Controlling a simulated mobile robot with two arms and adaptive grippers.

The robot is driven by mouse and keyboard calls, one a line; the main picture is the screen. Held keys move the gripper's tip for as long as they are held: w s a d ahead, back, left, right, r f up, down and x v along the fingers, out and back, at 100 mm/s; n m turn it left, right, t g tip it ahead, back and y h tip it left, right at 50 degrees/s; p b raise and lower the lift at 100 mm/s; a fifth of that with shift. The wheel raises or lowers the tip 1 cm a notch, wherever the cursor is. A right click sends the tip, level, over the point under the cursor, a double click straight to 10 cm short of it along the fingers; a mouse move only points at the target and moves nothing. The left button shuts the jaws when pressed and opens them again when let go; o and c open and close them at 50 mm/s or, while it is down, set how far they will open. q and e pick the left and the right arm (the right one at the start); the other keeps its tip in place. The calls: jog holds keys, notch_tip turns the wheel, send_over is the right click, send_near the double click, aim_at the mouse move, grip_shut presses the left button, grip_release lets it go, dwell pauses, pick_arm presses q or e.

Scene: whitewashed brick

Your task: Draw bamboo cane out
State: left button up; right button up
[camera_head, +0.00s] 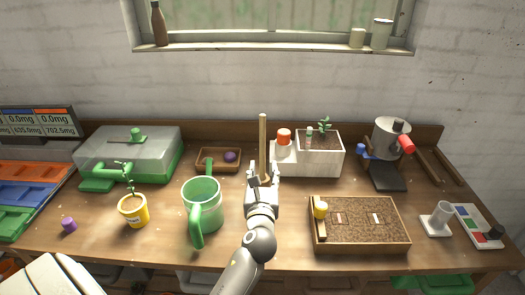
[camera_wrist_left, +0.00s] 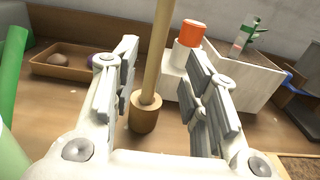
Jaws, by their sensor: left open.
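The bamboo cane (camera_head: 262,140) stands upright in a small round wooden holder, which shows in the left wrist view (camera_wrist_left: 144,115). The cane also shows in the left wrist view (camera_wrist_left: 158,50), between the two fingers and nearer the left one. My left gripper (camera_head: 262,176) is open around the cane, low down and just above the holder; its fingers show apart in the left wrist view (camera_wrist_left: 165,75). I see no finger closed on the cane. In the head view the gripper hides the holder. My right gripper is not in view.
Left of the gripper stand a green watering can (camera_head: 203,195) and a wooden tray (camera_head: 218,168). To the right are a white planter (camera_head: 318,160), an orange-capped bottle (camera_head: 284,138) and a soil box (camera_head: 360,246). Clear bench lies between the yellow pot (camera_head: 133,212) and the can.

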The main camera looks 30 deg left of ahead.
aim_at(262, 162)
pick_arm(q)
jog(key=shift+w+a, duration=0.2)
jog(key=shift+w, duration=0.15)
jog(key=shift+w+a, duration=0.2)
jog(key=shift+w, duration=0.1)
jog(key=p+x, duration=0.1)
jog(key=x, duration=0.3)
jog(key=shift+a+f, duration=0.1)
jog(key=shift+a, duration=0.15)
jog(key=shift+w+a+f, duration=0.1)
jog(key=shift+w+a, duration=0.1)
jog(key=shift+w, duration=0.15)
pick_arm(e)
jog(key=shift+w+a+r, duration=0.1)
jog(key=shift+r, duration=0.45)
pick_arm(q)
jog(key=shift+c, duration=0.9)
grip_shut()
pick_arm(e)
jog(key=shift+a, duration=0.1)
